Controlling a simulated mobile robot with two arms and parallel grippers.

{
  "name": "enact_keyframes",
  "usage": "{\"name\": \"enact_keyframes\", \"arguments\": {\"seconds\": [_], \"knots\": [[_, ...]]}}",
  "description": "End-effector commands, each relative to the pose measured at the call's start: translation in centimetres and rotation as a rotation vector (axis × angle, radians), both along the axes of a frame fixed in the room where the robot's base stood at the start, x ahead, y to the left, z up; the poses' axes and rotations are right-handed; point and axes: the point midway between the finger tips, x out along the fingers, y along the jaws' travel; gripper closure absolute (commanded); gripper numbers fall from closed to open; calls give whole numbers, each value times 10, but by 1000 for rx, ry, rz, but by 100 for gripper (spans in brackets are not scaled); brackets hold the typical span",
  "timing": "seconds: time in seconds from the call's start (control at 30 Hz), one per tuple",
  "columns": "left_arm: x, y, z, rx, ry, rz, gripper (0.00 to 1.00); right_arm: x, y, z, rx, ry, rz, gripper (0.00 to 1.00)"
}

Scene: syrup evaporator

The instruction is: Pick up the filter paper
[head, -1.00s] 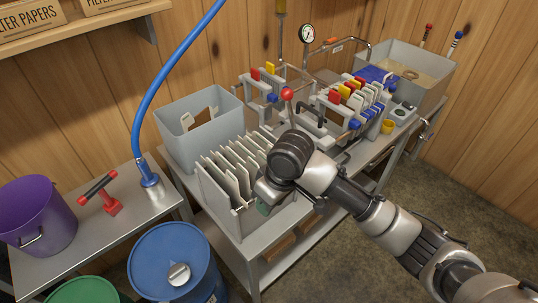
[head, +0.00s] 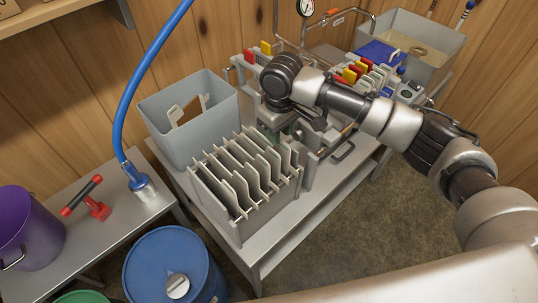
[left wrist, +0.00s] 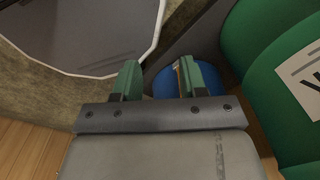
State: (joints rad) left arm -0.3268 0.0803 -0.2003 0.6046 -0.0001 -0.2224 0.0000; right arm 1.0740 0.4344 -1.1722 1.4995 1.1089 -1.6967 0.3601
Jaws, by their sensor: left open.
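No sheet that I can surely name as the filter paper shows now. A rack (head: 238,226) of several upright pale plates stands at the near end of the metal table. My right gripper (head: 287,131) is just beyond the rack, beside the filter press; a bit of green shows at its fingers, but the wrist hides its jaws and whatever lies between them. My left gripper (left wrist: 163,82) is open in the left wrist view, its two green fingers apart with nothing held between them. It is low, over a blue round thing (left wrist: 168,84).
A grey bin (head: 190,138) holding a brown-and-white frame stands left of the rack. A wall shelf (head: 60,12) is cut off at top left. A blue drum (head: 172,265), a purple bucket (head: 28,230) and a blue hose (head: 128,110) are at left. Floor right of the table is clear.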

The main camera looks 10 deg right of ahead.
Motion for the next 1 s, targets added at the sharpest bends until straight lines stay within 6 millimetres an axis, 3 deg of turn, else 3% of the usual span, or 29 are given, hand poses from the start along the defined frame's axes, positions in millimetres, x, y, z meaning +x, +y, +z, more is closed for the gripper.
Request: {"name": "enact_keyframes", "arguments": {"seconds": [0.2,0.3,0.63,0.67,0.87,1.0], "knots": [[36,-2,17,-5,-56,-1,58,0,-2,-25,-2,3,-1,66],[45,-3,20,-7,-71,-1,58,0,-1,-41,-1,3,1,66],[26,-2,19,-4,-41,0,58,0,-1,-53,0,-1,2,66],[25,-2,19,-4,-40,0,58,0,-1,-53,0,-1,2,68],[25,-1,19,-3,-38,0,58,0,-1,-53,1,-1,1,98],[25,-1,19,-3,-39,0,58,0,-1,-53,0,-1,1,100]]}}
